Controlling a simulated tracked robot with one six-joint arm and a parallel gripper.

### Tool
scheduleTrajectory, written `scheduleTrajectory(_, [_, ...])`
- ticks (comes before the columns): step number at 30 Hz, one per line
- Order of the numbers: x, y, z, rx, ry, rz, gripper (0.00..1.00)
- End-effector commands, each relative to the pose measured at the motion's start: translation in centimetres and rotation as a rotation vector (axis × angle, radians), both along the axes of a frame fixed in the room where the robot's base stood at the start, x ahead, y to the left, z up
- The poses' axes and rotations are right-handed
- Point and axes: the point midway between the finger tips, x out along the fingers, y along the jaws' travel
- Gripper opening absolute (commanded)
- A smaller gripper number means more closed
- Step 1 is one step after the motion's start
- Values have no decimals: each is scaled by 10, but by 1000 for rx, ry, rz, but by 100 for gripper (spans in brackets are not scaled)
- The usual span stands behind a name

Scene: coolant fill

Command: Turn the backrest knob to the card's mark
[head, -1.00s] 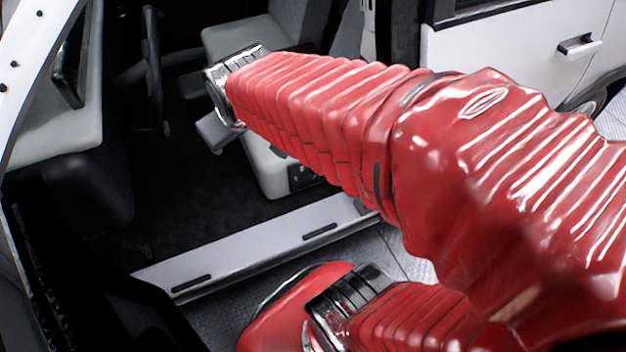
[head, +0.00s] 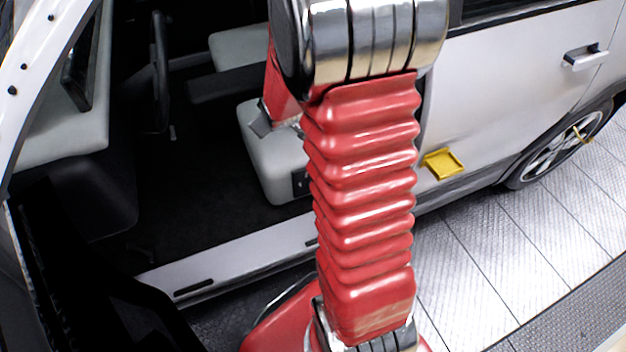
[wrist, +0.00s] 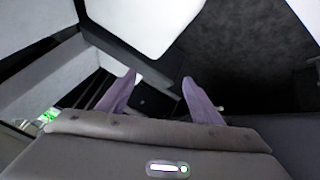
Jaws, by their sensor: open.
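The pale front seat (head: 270,150) stands inside the open car doorway, with a dark panel (head: 300,184) low on its side. My gripper (head: 262,120) is only partly visible beside the seat, behind my red arm. In the wrist view my gripper (wrist: 158,82) is open, with its two fingers spread and nothing held. A dark panel (wrist: 150,100) with small light spots shows between and beyond the fingers, and a pale seat surface (wrist: 145,22) is above. I cannot make out the backrest knob or its card clearly in either view.
The door sill (head: 235,265) runs below the opening. A yellow tray-like piece (head: 443,163) is at the car's lower side, right of my arm. The steering wheel (head: 160,75) is at left. A small green patch (wrist: 47,117) shows at the wrist view's left. Floor at right is clear.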

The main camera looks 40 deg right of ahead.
Motion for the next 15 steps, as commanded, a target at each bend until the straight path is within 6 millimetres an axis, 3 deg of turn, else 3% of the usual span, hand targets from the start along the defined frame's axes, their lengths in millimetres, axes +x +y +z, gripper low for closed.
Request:
scheduleTrajectory(1, [3, -8, -14, -6, 0, 0, 60])
scheduleTrajectory(15, [18, -73, -119, -86, -73, 40, 60])
